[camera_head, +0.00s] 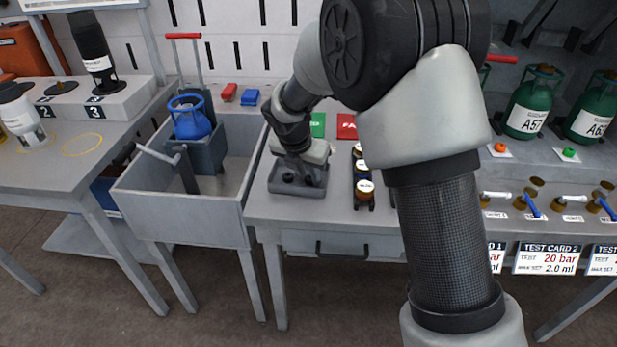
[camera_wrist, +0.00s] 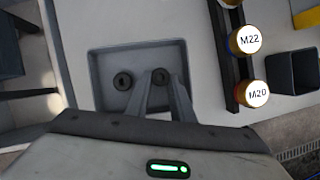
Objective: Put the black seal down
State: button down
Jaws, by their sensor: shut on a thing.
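My gripper (camera_wrist: 160,86) is shut on a black seal (camera_wrist: 160,76), a small dark ring at its fingertips. The seal is over or in the right part of a shallow grey tray (camera_wrist: 97,62); I cannot tell whether it touches the tray floor. A second black seal (camera_wrist: 123,81) lies in the tray, just left of the fingers. In the head view the tray (camera_head: 284,189) stands at the left end of the grey workbench, and my wrist hides its back part.
A black rack (camera_wrist: 240,70) with round caps marked M22 and M20 stands right of the tray. A dark square bin (camera_wrist: 292,72) is beyond it. A green card (camera_head: 318,124) and a red card (camera_head: 347,127) lie behind. A trough (camera_head: 185,206) holding a blue cylinder (camera_head: 190,120) is left.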

jog(key=c, duration=1.5)
grip_release()
jog(key=shift+c, duration=0.2)
